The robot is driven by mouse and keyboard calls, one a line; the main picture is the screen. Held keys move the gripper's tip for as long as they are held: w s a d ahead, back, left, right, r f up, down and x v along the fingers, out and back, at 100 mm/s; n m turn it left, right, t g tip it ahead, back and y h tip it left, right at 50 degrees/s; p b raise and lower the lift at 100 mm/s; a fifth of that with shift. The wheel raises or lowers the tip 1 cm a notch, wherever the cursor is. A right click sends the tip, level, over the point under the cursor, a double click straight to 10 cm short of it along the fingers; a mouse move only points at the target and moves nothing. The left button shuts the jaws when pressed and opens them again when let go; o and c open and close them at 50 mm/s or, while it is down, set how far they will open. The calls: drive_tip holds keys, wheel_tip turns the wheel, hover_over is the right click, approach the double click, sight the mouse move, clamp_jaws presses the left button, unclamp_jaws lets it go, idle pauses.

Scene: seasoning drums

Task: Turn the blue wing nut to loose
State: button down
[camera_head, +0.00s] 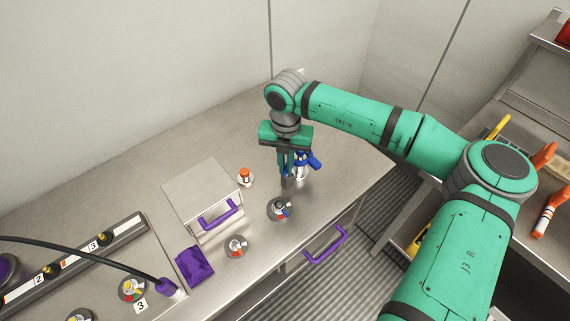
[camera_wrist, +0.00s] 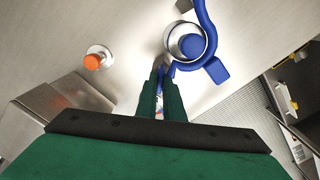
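The blue wing nut (camera_head: 313,160) sits on a short pale metal post on the steel counter. In the wrist view, the blue wing nut (camera_wrist: 190,44) shows from above as a round hub in a pale ring, with curved blue arms at its upper and lower right. My gripper (camera_head: 285,182) points down just left of the wing nut in the head view. In the wrist view, the fingertips of my gripper (camera_wrist: 161,70) lie close together at the nut's lower left. A bit of blue shows beside them. I cannot tell whether they touch it or how far they are parted.
An orange-topped knob (camera_head: 245,177) stands to the left; it also shows in the wrist view (camera_wrist: 93,62). A steel box with a purple handle (camera_head: 218,214), small round gauges (camera_head: 280,208) and a purple cloth-like item (camera_head: 194,265) occupy the counter. A drawer handle (camera_head: 326,245) is at the front.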

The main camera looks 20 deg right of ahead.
drive_tip(key=shift+d, duration=0.1)
drive_tip(key=n, duration=0.6)
drive_tip(key=shift+n, duration=0.4)
drive_tip(key=n, duration=0.7)
drive_tip(key=shift+w, duration=0.1)
drive_tip(key=n, duration=0.7)
drive_tip(key=shift+n, duration=0.3)
drive_tip(key=n, duration=0.6)
drive_tip(key=shift+r, duration=0.1)
drive_tip(key=shift+n, duration=0.4)
